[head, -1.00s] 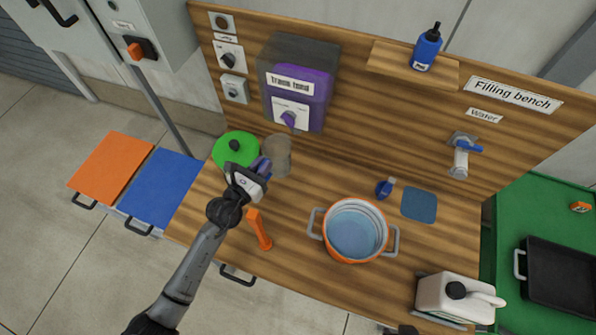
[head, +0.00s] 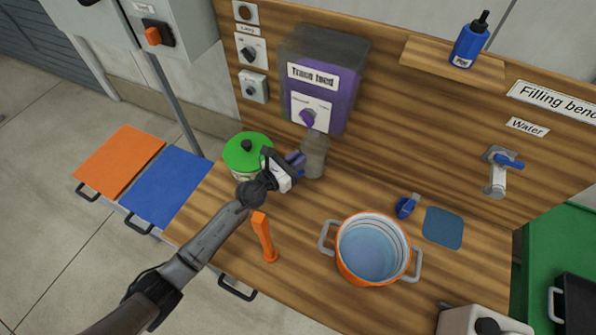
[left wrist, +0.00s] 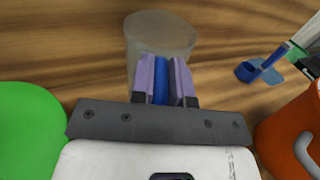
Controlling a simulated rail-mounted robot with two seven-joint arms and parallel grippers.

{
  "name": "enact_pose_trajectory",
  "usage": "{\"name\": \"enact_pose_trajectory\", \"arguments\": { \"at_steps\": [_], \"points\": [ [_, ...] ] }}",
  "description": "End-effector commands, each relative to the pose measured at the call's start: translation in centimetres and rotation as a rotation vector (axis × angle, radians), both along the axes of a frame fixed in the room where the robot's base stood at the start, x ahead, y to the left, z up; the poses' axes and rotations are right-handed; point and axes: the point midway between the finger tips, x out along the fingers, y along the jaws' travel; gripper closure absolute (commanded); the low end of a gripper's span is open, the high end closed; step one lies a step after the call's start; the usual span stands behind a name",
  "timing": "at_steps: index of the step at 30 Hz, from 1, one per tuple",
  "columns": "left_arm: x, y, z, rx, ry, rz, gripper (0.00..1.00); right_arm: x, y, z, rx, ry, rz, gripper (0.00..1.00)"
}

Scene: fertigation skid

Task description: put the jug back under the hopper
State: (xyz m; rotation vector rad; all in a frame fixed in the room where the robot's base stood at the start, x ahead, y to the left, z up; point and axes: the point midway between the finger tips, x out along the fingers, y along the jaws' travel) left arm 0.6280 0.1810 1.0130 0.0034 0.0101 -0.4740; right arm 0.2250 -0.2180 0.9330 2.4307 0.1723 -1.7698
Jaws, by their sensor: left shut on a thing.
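The jug (head: 314,155) is a translucent grey cup below the front of the hopper (head: 322,88), a purple and grey box labelled "Trace feed". My left gripper (head: 293,163) is at the jug's left side, shut on its blue handle. In the left wrist view, the purple fingers (left wrist: 161,82) close on the blue handle, with the jug (left wrist: 160,38) upright just beyond them. Whether the jug's base touches the bench, I cannot tell. My right gripper is out of view.
A green-lidded pot (head: 245,155) stands left of the jug. An orange upright handle (head: 263,238) is nearer the front. An orange-rimmed pot (head: 372,250), a small blue item (head: 406,206) and a blue mat (head: 443,228) lie to the right. Bench between is clear.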

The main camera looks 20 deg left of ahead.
Motion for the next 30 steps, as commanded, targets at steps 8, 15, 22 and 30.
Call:
{"name": "enact_pose_trajectory", "arguments": {
  "at_steps": [8, 15, 22, 30],
  "points": [
    [0.0, 0.0, -2.8, 0.000, -0.001, 0.001, 1.00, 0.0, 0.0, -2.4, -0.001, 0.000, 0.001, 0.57],
    [0.0, 0.0, -3.9, 0.000, -0.002, 0.001, 1.00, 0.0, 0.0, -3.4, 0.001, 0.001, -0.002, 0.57],
    [0.0, 0.0, -3.9, 0.000, -0.001, 0.001, 1.00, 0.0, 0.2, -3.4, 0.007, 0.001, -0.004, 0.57],
    [0.0, 0.0, -4.1, 0.002, -0.001, 0.001, 0.71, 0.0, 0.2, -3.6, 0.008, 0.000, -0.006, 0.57]
  ]
}}
